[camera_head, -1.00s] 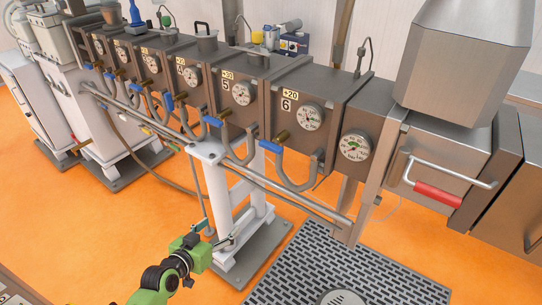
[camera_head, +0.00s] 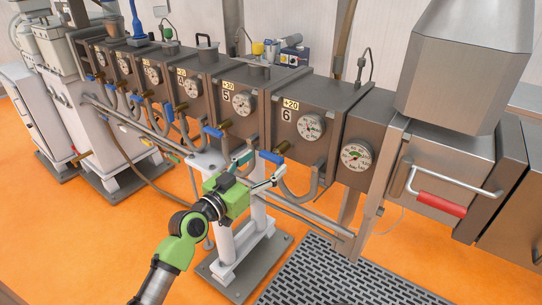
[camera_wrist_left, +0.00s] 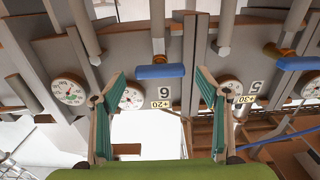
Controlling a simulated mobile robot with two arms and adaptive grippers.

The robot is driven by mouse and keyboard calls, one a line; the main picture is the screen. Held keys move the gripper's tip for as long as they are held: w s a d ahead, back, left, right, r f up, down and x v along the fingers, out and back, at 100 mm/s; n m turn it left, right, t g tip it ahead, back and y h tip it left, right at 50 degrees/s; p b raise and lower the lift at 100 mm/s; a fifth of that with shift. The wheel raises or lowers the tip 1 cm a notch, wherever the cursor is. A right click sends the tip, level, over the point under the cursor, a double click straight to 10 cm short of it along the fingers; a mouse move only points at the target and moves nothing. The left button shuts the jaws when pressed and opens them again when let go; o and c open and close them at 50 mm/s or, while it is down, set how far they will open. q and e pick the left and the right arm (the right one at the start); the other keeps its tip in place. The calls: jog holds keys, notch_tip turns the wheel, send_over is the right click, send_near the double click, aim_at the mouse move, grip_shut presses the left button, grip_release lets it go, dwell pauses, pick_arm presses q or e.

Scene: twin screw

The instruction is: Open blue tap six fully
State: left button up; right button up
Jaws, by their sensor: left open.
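Blue tap six (camera_head: 271,157) is a blue lever handle on a brass valve below the machine block labelled 6 (camera_head: 287,115). It lies crosswise to its pipe. My left gripper (camera_head: 258,166) is open and empty just in front of and below the handle, with one finger towards each side of it. In the left wrist view the blue handle (camera_wrist_left: 160,71) shows ahead between the two green-padded fingertips, apart from both. The label 6 appears upside down there. My right gripper is in neither view.
Blue tap five (camera_head: 213,132) is close on the left, with more taps beyond. A curved grey hose (camera_head: 300,195) hangs right of tap six. Long metal pipes (camera_head: 310,217) run below. A white stand (camera_head: 227,235) is under my gripper. A red-handled door (camera_head: 440,204) is at right.

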aim_at(269, 159)
pick_arm(q)
jog(key=shift+x, duration=1.95)
jog(key=c, duration=1.1)
